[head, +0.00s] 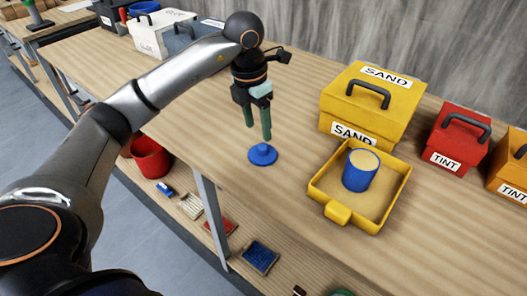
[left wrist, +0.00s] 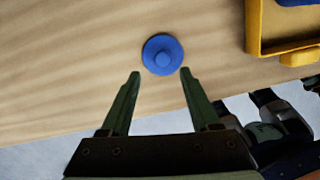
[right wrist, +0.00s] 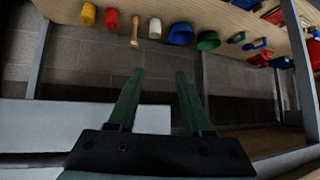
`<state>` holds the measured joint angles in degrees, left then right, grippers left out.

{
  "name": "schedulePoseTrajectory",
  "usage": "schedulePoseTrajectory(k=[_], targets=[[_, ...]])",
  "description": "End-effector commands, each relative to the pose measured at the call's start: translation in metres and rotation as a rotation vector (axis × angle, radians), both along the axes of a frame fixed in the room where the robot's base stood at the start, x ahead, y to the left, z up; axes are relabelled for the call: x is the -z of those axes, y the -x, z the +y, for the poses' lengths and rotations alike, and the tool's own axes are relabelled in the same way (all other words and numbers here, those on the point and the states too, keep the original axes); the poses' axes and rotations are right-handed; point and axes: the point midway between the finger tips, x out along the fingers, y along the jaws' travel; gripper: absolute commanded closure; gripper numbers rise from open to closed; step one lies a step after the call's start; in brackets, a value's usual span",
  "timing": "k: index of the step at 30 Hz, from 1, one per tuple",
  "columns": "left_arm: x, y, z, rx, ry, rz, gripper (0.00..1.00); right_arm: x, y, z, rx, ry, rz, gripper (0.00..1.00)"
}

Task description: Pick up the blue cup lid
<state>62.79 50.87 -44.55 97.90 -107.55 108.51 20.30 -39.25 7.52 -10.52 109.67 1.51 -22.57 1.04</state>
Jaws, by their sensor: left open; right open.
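The blue cup lid (head: 262,154) is a round disc with a raised knob, lying flat on the wooden table near its front edge. My left gripper (head: 258,138) hangs fingers-down just above and behind it in the head view. In the left wrist view the lid (left wrist: 162,55) lies just beyond the open fingertips (left wrist: 160,74), apart from them, with nothing between the fingers. The blue cup (head: 360,170), filled with sand, stands upright in the yellow tray (head: 318,194) to the right. My right gripper (right wrist: 160,75) shows only in its wrist view, open and empty.
A yellow box marked SAND (head: 345,98) stands behind the tray, with a red TINT box (head: 458,135) to its right. White and grey boxes stand at the back left. The table around the lid is clear. Below, a lower shelf holds a red bucket (head: 150,158).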

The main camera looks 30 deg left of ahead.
Motion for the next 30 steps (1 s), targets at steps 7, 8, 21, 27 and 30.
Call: schedulePoseTrajectory(k=[7, 8, 21, 27, 30], targets=[[0.021, -0.002, -0.002, 0.002, 0.001, 0.001, 0.37, -0.001, -0.001, 0.000, 0.000, 0.000, -0.001, 0.50], [0.024, -0.002, -0.003, 0.002, 0.000, 0.001, 0.37, -0.002, -0.001, 0.000, 0.000, 0.000, -0.002, 0.50], [0.066, -0.006, -0.007, 0.002, 0.001, -0.001, 0.37, -0.006, -0.003, 0.000, 0.000, 0.000, -0.005, 0.50], [0.066, -0.006, -0.007, 0.002, 0.001, -0.001, 0.45, -0.006, -0.003, 0.000, 0.000, 0.000, -0.006, 0.50], [0.066, -0.006, -0.007, 0.002, 0.001, -0.001, 0.56, -0.006, -0.003, 0.000, 0.000, 0.000, -0.006, 0.50]])
